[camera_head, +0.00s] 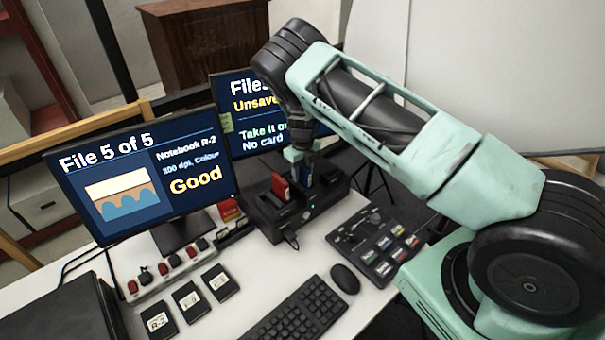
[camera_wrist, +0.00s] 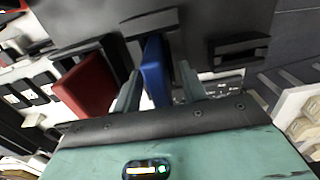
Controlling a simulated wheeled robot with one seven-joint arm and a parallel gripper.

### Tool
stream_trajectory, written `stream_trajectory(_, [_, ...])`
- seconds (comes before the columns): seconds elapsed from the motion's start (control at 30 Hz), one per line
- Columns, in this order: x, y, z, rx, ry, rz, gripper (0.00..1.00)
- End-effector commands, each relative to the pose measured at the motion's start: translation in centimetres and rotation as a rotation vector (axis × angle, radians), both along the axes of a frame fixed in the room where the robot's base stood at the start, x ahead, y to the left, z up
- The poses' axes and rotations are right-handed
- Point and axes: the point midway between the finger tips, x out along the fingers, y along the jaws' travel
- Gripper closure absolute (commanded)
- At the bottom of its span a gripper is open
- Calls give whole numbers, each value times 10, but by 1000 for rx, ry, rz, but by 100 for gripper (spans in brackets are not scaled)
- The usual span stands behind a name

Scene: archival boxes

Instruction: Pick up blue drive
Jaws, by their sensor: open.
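The blue drive (camera_wrist: 154,70) stands upright in a slot of the black dock (camera_head: 266,216) on the desk. In the wrist view it lies between the two fingers of my gripper (camera_wrist: 160,74), nearer the left finger. The fingers are apart, and I cannot tell whether either touches it. In the head view my gripper (camera_head: 302,160) points down over the dock's right part, and the blue drive (camera_head: 308,176) shows only as a small strip below it. A red drive (camera_head: 280,187) stands in the dock to the left; it also shows in the wrist view (camera_wrist: 85,86).
A left monitor (camera_head: 130,180) reads "File 5 of 5" and "Good"; a second monitor (camera_head: 250,110) stands close behind my gripper. A control panel (camera_head: 377,243), mouse (camera_head: 345,279), keyboard (camera_head: 295,312), power strip (camera_head: 170,265) and several black cards (camera_head: 187,301) lie on the desk.

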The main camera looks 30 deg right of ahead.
Motion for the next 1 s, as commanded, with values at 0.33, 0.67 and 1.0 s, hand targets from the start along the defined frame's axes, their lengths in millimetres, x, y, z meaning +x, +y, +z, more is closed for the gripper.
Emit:
stream_trajectory(0.33, [0,0,-8,0,-1,1,58])
stream_trajectory(0.67, [0,0,-8,0,-1,0,100])
stream_trajectory(1.0, [2,0,9,0,-5,-1,100])
